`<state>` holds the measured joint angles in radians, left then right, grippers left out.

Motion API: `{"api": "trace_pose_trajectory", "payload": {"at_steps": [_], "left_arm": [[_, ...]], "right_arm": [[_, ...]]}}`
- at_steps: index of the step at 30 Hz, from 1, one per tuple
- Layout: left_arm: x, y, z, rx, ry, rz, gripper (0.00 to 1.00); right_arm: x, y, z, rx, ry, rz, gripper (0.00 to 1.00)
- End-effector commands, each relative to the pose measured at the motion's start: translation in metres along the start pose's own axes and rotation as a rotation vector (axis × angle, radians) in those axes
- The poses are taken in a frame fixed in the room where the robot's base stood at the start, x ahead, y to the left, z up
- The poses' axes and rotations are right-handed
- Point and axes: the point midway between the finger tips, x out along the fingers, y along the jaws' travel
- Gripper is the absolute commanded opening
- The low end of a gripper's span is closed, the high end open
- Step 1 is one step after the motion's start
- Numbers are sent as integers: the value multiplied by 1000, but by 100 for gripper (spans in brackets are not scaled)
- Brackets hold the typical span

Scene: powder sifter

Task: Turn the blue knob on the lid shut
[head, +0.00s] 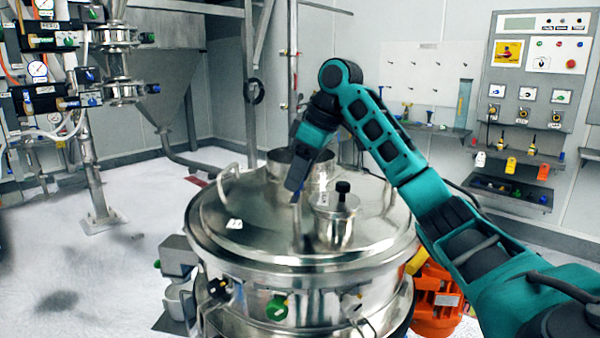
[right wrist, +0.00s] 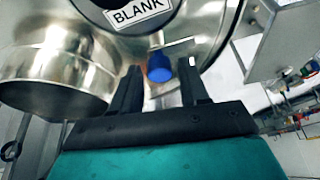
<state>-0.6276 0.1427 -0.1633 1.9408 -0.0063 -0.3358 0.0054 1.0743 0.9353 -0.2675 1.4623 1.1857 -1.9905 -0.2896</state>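The steel lid (head: 255,225) tops the round sifter in the head view. The blue knob (right wrist: 159,66) shows in the right wrist view, below a round steel port with a "BLANK" label (right wrist: 140,12). My right gripper (head: 296,186) is low over the lid, between the open pipe collar and the small capped port. In the right wrist view its two dark fingers (right wrist: 160,80) are apart, with the blue knob between their tips. No clear contact shows. The knob is hidden from the head view. My left gripper is not in view.
The capped port (head: 335,222) with a black top stands right of my gripper. The open pipe collar (head: 318,170) rises behind it and shows in the wrist view (right wrist: 55,55). Lid handles (head: 228,172) stick up. An orange motor (head: 436,300) stands at the right.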

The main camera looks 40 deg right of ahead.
Motion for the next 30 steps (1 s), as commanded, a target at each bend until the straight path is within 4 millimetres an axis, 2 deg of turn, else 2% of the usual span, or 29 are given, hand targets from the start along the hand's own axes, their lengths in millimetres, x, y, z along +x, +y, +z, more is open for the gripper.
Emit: {"api": "trace_pose_trajectory", "payload": {"at_steps": [2,13,23,30], "left_arm": [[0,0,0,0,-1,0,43],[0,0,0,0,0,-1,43],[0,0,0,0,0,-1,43],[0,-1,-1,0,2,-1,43]], "right_arm": [[0,0,0,0,0,0,37],[0,0,0,1,0,0,1],[0,1,0,-31,-1,-14,0],[-1,2,0,-154,1,-65,0]]}}
